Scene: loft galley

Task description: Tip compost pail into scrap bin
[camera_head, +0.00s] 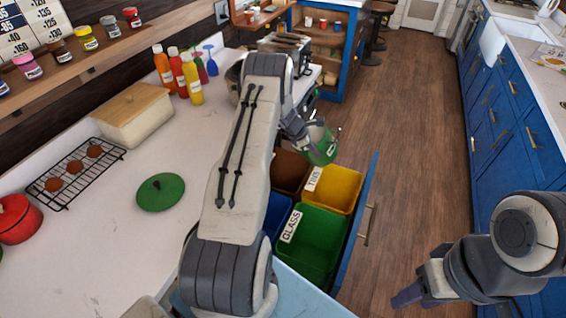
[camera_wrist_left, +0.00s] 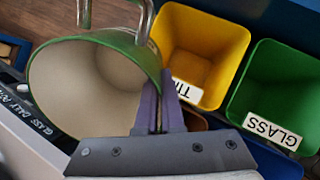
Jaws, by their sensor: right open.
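The green compost pail (camera_head: 322,147) with a cream inside hangs from my left gripper beyond the drawer of sorting bins. In the left wrist view the pail (camera_wrist_left: 85,95) is tilted, its mouth faces the camera, and no contents show inside. My left gripper (camera_wrist_left: 158,112) is shut on the pail's rim. A brown bin (camera_head: 291,170), its label not visible, sits in the drawer's far left; I cannot tell whether it is the scrap bin. My right gripper (camera_head: 418,290) is open and empty over the floor at right.
The drawer also holds a yellow bin labelled TINS (camera_head: 337,187), a green GLASS bin (camera_head: 315,245) and a blue bin (camera_head: 277,214). A green lid (camera_head: 160,192) lies on the white counter (camera_head: 120,235). Bottles (camera_head: 180,75) stand behind. The wooden floor (camera_head: 415,130) is clear.

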